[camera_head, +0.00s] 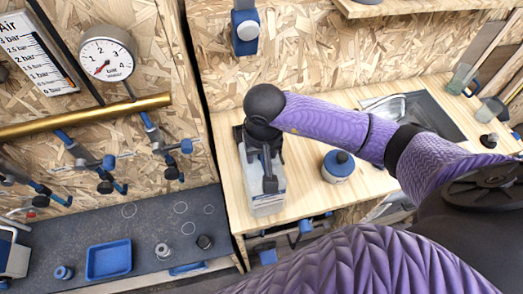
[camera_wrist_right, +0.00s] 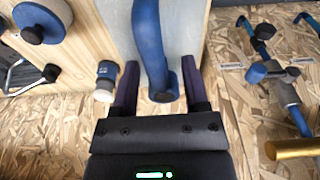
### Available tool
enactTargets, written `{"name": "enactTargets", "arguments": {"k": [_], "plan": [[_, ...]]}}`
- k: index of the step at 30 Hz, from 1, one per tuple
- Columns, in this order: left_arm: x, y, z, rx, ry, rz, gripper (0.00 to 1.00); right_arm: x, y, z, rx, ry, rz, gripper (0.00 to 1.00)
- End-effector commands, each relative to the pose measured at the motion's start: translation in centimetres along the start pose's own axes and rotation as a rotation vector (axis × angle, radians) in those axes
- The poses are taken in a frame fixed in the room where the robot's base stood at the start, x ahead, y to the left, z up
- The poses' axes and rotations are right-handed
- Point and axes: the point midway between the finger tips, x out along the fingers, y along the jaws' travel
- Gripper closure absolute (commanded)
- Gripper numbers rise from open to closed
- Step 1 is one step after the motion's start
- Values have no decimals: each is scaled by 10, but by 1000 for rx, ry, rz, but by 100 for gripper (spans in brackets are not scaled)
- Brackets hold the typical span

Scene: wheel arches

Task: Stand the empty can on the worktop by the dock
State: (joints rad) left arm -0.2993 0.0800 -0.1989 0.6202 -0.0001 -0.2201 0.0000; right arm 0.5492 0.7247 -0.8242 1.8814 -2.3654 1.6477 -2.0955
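A pale, translucent can (camera_head: 267,203) with a blue handle is at the left front end of the wooden worktop (camera_head: 236,208). My right gripper (camera_head: 268,170) is directly over it and covers its top. In the wrist view the can's pale wall (camera_wrist_right: 190,25) lies behind its blue handle (camera_wrist_right: 150,45). The fingers of my right gripper (camera_wrist_right: 158,88) are apart on either side of the handle, with a gap visible beside it. The can's base is partly hidden, so I cannot tell whether it fully rests on the wood. I cannot single out the dock. My left gripper is not in view.
A round blue-and-white container (camera_head: 337,168) stands right of the can. A dark sink (camera_head: 425,112) lies farther right. Left is a grey bench (camera_head: 60,235) with a blue tray (camera_head: 109,259), below a brass pipe (camera_head: 85,116) and pressure gauge (camera_head: 106,58).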

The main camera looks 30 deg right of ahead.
Motion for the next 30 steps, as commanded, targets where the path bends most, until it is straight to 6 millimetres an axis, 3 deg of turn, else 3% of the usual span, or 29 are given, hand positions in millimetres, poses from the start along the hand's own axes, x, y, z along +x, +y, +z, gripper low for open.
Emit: {"name": "enactTargets", "arguments": {"k": [10, 21, 25, 30], "plan": [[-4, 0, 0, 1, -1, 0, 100, -10, 0, -1, 0, 3, -2, 43], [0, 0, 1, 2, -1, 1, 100, -99, 0, -1, -2, 6, -1, 43], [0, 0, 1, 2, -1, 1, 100, -118, 0, -1, 0, 3, -2, 43], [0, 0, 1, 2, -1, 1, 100, -124, 0, 0, 1, -1, 0, 43]]}}
